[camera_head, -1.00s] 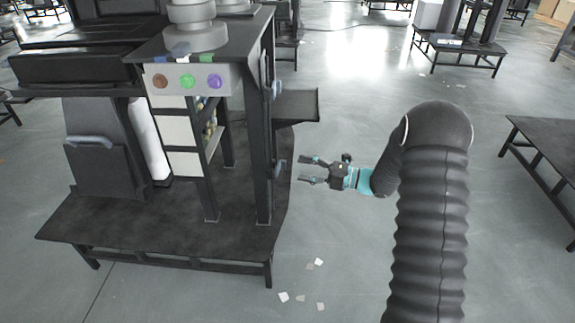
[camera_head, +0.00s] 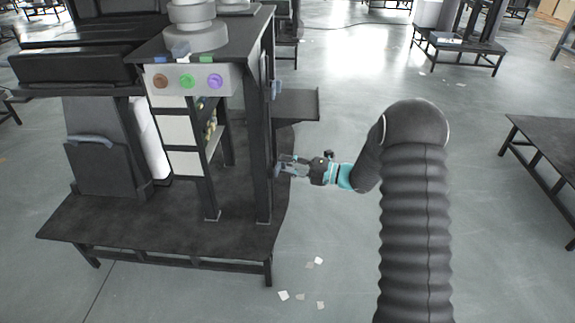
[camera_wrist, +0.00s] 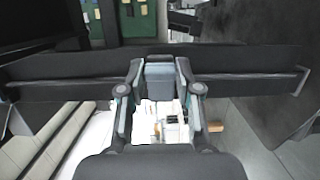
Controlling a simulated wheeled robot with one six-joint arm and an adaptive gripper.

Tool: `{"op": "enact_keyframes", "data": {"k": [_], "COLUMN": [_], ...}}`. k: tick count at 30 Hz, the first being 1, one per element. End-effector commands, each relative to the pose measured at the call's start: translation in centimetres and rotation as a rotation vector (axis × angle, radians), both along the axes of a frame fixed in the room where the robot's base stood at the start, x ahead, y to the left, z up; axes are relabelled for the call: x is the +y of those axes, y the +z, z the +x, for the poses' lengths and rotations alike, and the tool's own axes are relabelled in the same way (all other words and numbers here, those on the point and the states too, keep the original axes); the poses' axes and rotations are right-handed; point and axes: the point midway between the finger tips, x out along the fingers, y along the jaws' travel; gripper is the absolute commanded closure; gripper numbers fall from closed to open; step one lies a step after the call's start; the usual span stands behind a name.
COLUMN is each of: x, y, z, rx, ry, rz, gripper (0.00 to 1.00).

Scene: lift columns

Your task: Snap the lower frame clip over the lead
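The lower frame clip (camera_head: 277,170) is a small blue-grey piece low on the dark upright post of the machine. In the wrist view the clip (camera_wrist: 159,80) is a blue-grey block on the dark bar, between my fingertips. My gripper (camera_head: 283,166) has reached the post from the right. In the wrist view its two fingers (camera_wrist: 158,72) lie close against both sides of the clip, with no clear gap. A thin pale line (camera_wrist: 240,77) runs along the dark bar on both sides of the clip; I cannot tell whether it is the lead.
The upper clip (camera_head: 276,90) sits higher on the same post. A dark shelf (camera_head: 300,104) juts right above my gripper. The machine stands on a low dark platform (camera_head: 150,240). Paper scraps lie on the floor. Open floor is to the right, with a dark table (camera_head: 548,150) beyond.

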Motion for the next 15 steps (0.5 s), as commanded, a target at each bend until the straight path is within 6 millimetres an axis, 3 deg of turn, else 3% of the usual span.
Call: {"op": "enact_keyframes", "data": {"k": [5,15], "x": [0.07,0.98], "y": [-0.2,-0.32], "z": [0.09,0.78], "rx": [-0.002,-0.004], "ry": [0.014,0.206], "rz": [0.0,0.001], "gripper": [1.0,1.0]}}
